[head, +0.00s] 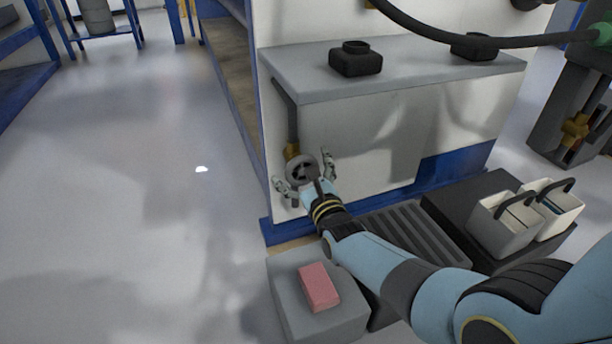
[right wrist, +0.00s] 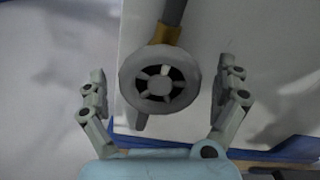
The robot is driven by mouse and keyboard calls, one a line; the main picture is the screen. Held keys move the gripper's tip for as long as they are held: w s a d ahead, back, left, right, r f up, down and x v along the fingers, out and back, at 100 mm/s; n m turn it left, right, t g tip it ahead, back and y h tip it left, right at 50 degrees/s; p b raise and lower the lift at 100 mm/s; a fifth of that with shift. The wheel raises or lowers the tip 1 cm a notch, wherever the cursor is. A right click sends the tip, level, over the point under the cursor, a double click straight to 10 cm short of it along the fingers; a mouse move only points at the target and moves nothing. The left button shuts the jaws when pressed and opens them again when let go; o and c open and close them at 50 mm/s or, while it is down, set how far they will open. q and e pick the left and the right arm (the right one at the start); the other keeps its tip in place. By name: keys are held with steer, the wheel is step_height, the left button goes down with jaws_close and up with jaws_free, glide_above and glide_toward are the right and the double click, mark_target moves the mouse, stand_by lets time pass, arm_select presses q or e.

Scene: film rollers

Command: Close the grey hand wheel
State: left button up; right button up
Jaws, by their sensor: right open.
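The grey hand wheel (head: 301,167) sits on a brass fitting (head: 292,151) at the lower end of a dark pipe (head: 291,118), on the white side of the cabinet. In the right wrist view the spoked wheel (right wrist: 160,82) faces the camera, below the brass fitting (right wrist: 166,34). My right gripper (head: 304,169) is open, with one finger on each side of the wheel. In the right wrist view the fingers of my right gripper (right wrist: 164,88) show gaps to the wheel on both sides, so they look apart from it. My left gripper is not in view.
A pink block (head: 319,287) lies on a grey box (head: 285,300) below my right arm. White caddies (head: 500,232) stand on a dark platform (head: 455,203) at the right. Black fittings (head: 355,60) sit on the cabinet's grey top (head: 420,78). The floor (head: 140,200) at the left is clear.

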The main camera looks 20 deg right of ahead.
steer(key=s, duration=1.2)
steer(key=shift+d, duration=0.2)
steer(key=shift+w, duration=0.1)
